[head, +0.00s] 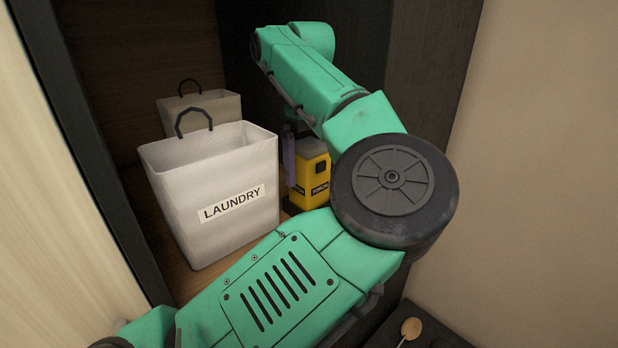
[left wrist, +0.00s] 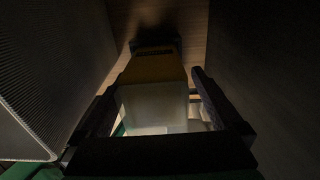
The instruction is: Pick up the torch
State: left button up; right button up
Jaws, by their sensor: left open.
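The torch (head: 308,180) is a yellow, boxy lantern with a grey top and a dark label reading TORCH. It stands upright in the dark cabinet, right of the front laundry bag, partly hidden by my left arm. In the left wrist view the torch (left wrist: 155,70) shows from above, its pale top close to the camera. My left gripper (left wrist: 156,82) is open, with one dark finger on each side of the torch. There is a visible gap at the right finger; contact at the left finger cannot be told. My right gripper is not in view.
A white laundry bag (head: 215,190) stands just left of the torch, with a second bag (head: 205,106) behind it. The cabinet's dark side wall (head: 430,70) is close on the right. A dark tray (head: 425,330) with a wooden-headed item lies at lower right.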

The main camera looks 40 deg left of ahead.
pick_arm(q)
jog(key=shift+s+d, duration=0.4)
jog(key=shift+c, duration=0.9)
jog(key=shift+w+a, duration=0.1)
jog(key=c, duration=1.3)
jog(key=shift+r, duration=0.1)
jog(key=shift+c, duration=0.2)
